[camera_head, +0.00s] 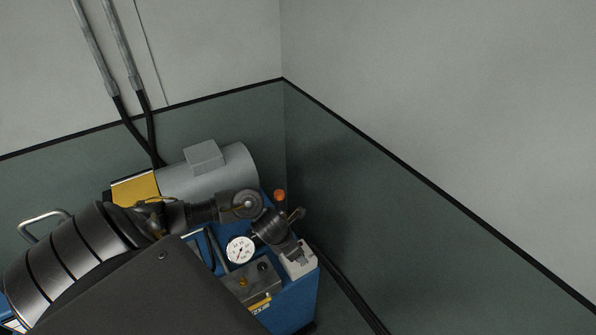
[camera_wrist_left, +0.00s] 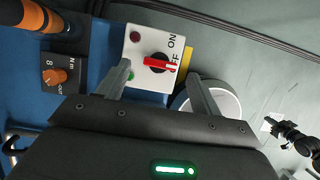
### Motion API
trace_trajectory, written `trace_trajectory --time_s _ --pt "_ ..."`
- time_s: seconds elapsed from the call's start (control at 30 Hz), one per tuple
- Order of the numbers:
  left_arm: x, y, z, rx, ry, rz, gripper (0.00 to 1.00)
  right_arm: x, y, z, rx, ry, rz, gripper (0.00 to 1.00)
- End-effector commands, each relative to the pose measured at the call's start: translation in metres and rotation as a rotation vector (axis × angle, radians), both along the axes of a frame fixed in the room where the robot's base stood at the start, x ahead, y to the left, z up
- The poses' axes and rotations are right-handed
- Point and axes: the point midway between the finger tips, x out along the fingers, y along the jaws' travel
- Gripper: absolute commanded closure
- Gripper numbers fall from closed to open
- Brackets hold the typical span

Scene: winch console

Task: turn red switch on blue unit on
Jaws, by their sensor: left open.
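The red switch (camera_wrist_left: 159,65) is a red bar on a black round base, on a white plate (camera_wrist_left: 140,45) fixed to the blue unit (camera_head: 306,300). Its bar lies about level in the left wrist view, toward the partly covered OFF lettering; ON is above that. My left gripper (camera_wrist_left: 160,88) is open, its two fingers apart on either side below the switch, with nothing between them; I cannot tell whether they touch it. In the head view my left gripper (camera_head: 298,256) is over the pale switch box, hiding the switch. A dark jointed part at right, apparently my right gripper (camera_wrist_left: 272,126), is small.
A dial gauge (camera_head: 240,250) and a grey knob box (camera_head: 247,286) sit left of the switch box. An orange knob (camera_wrist_left: 56,75) and an orange-ended post (camera_wrist_left: 30,15) are nearby. A white round rim (camera_wrist_left: 225,100) lies behind the right finger. Walls stand behind and right.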

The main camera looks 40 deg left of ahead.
Motion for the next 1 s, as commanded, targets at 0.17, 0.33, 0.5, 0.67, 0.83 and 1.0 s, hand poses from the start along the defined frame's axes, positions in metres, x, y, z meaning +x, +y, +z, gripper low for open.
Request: trace_trajectory --time_s 0.17,0.33,0.5,0.67,0.83,1.0 --pt "0.008 -0.003 -0.022 -0.002 0.001 0.002 0.35 0.0 0.0 -0.003 0.0 0.0 0.0 1.0" --pt "0.012 -0.004 -0.029 0.0 0.0 0.001 0.35 0.0 0.0 -0.004 0.0 0.0 0.0 1.0" --pt "0.012 -0.004 -0.03 0.0 0.0 0.0 0.35 0.0 0.0 -0.004 0.0 0.0 0.0 1.0" --pt "0.012 -0.004 -0.03 0.0 0.0 0.0 0.44 0.0 -0.001 -0.004 -0.001 0.0 0.0 1.0" --pt "0.012 -0.004 -0.03 0.0 0.0 0.0 0.66 0.0 -0.001 -0.004 -0.002 0.0 0.001 1.0" --pt "0.012 -0.004 -0.03 0.0 0.0 0.001 0.79 0.0 -0.002 -0.004 -0.002 0.0 0.001 1.0"
